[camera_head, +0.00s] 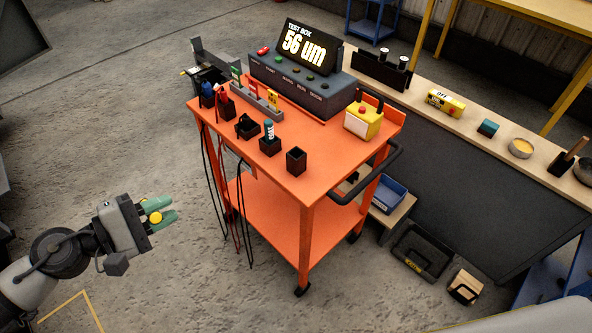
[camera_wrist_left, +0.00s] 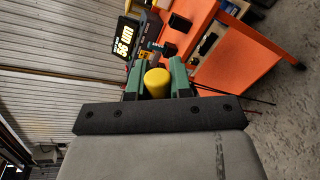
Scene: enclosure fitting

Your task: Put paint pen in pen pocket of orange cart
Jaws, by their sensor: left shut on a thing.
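My left gripper (camera_head: 167,209) is at the lower left in the head view, to the left of the orange cart (camera_head: 325,180) and apart from it. Its green fingers are shut on a yellow round-ended thing, likely the paint pen (camera_head: 155,218). In the left wrist view the yellow pen (camera_wrist_left: 157,83) sits between the fingers, its end towards the camera; the rest is hidden. On the cart's near side is an empty-looking black pocket (camera_head: 296,161). Beside it, another black pocket (camera_head: 270,147) holds a white and teal item. Which is the pen pocket I cannot tell. My right gripper is out of view.
A test box (camera_head: 300,85) reading "56 um" stands at the cart's back, with a yellow device (camera_head: 363,120) to its right. Cables hang from the cart's left side. A bench (camera_head: 470,115) runs behind. The floor between my gripper and the cart is clear.

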